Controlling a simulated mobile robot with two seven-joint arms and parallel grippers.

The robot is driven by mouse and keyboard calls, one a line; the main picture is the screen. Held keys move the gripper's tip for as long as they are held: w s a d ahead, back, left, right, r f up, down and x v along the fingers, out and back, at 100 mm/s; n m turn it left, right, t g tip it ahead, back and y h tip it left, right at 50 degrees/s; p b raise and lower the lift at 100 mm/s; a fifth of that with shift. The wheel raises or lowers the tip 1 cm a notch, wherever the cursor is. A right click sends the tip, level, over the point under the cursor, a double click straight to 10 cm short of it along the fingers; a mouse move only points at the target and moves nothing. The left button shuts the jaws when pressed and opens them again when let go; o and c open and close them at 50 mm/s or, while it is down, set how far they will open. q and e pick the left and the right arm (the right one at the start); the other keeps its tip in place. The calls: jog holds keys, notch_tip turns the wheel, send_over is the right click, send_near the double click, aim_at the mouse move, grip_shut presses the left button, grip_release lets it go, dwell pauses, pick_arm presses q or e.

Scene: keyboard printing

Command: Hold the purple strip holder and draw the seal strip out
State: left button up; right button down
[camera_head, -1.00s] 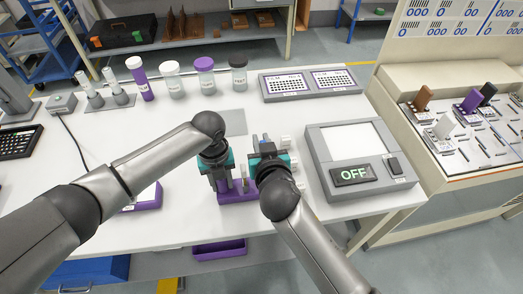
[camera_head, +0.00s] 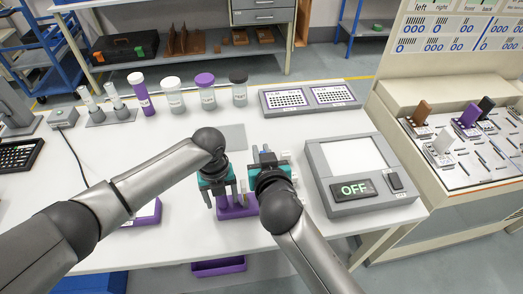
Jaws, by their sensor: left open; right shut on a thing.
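The purple strip holder (camera_head: 236,212) sits on the white table in front of me, partly covered by both grippers. My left gripper (camera_head: 224,199) is open, with its fingers pointing down over the left part of the holder. My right gripper is at the holder's right end, under its wrist (camera_head: 272,180). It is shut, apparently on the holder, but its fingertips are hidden. I cannot make out the seal strip clearly among the fingers.
Another purple tray (camera_head: 146,214) lies left, partly behind my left arm. A purple bin (camera_head: 218,267) is below the front edge.

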pick_arm(q)
jog(key=shift+r, duration=0.1)
notch_tip(320, 180, up, 12)
jog(key=shift+f, duration=0.1)
dwell(0.4)
